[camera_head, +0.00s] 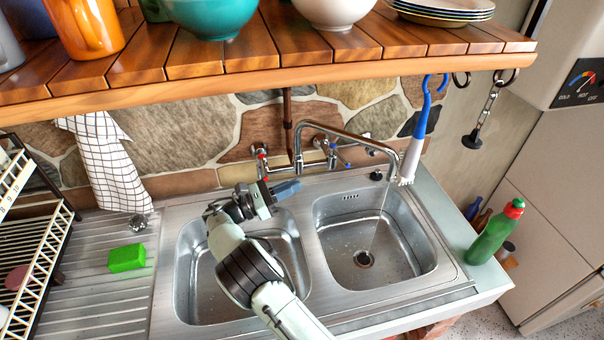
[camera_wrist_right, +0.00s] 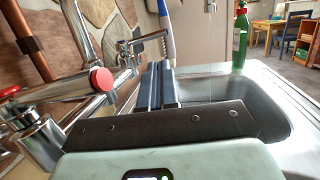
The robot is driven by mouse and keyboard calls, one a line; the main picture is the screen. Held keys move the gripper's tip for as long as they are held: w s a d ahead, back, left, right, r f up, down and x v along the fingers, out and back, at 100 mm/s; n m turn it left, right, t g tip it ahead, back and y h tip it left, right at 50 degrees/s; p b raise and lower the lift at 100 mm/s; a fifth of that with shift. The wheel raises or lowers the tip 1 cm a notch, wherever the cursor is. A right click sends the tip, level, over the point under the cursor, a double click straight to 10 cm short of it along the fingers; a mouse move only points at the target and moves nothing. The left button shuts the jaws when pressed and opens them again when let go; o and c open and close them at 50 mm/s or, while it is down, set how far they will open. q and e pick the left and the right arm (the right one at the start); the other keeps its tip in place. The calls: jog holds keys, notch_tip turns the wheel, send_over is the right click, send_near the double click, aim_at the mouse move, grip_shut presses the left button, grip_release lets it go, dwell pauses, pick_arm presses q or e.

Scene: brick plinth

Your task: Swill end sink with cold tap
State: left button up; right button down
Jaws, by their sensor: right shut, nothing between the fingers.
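The steel double sink has a left basin (camera_head: 200,285) and a right end basin (camera_head: 330,255). The mixer spout (camera_head: 350,137) points over the right basin, and a thin stream of water (camera_head: 380,222) falls near its drain (camera_head: 363,259). The blue-marked cold tap (camera_head: 338,157) is on the right of the mixer. The red-marked hot tap (camera_head: 262,158) is on the left, and its red cap (camera_wrist_right: 101,79) shows close in the wrist view. My right gripper (camera_head: 296,186) is shut and empty, in front of the mixer above the basins' back edge; its fingers (camera_wrist_right: 160,72) point right. My left gripper is out of view.
A wooden shelf (camera_head: 200,62) with crockery overhangs the back. A blue-and-white brush (camera_head: 416,135) hangs by the spout. A green bottle (camera_head: 495,233) stands at the right edge. A green sponge (camera_head: 127,258) and dish rack (camera_head: 45,235) are left.

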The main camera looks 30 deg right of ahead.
send_near(339, 157)
jog(key=s+d+r, duration=0.1)
jog(key=s+d, duration=0.3)
jog(key=d, duration=0.1)
jog(key=shift+w+d, duration=0.2)
jog(key=shift+d, duration=0.4)
